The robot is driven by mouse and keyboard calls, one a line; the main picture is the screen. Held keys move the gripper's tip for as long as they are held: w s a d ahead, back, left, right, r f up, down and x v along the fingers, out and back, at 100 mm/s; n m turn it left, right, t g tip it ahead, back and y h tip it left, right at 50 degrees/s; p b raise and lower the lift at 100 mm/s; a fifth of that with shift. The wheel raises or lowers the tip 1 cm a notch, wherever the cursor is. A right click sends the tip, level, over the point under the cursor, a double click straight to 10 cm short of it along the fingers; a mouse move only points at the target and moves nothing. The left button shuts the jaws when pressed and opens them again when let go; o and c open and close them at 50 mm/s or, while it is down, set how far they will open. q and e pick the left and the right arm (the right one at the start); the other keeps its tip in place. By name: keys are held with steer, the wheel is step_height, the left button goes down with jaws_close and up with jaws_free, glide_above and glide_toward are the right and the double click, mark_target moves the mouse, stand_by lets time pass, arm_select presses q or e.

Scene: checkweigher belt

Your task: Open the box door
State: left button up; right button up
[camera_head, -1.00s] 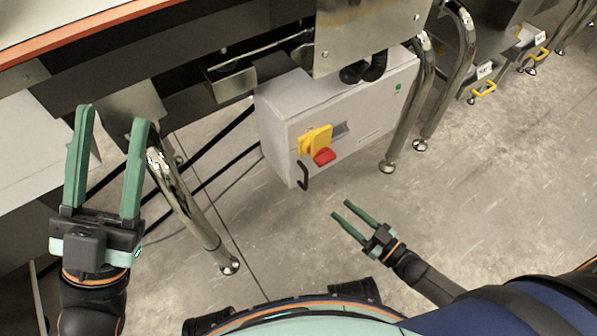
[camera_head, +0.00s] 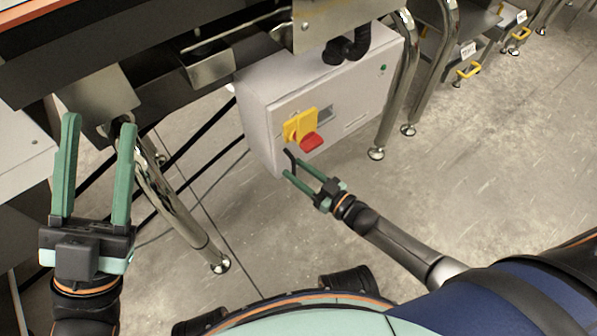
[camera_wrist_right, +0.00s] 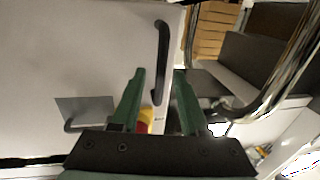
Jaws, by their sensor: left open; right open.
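The light grey box (camera_head: 352,100) hangs under the conveyor frame, and its door looks shut. A black bar handle (camera_head: 290,156) is at the lower left of its front, below a yellow and red rotary switch (camera_head: 301,126). My right gripper (camera_head: 294,168) is open with its fingertips close to the handle's lower end. In the right wrist view the handle (camera_wrist_right: 162,50) stands ahead of the open right fingers (camera_wrist_right: 159,73), roughly in line with the gap; I cannot tell whether they touch. My left gripper (camera_head: 98,123) is open and empty, away from the box at the left.
A shiny metal leg (camera_head: 170,200) stands between my left gripper and the box. Another leg (camera_head: 393,95) stands just right of the box. Black hoses (camera_head: 347,47) enter the box top. The floor (camera_head: 480,170) in front and to the right is clear.

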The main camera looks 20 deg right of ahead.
jaws_close()
stand_by(0.3)
stand_by(1.1)
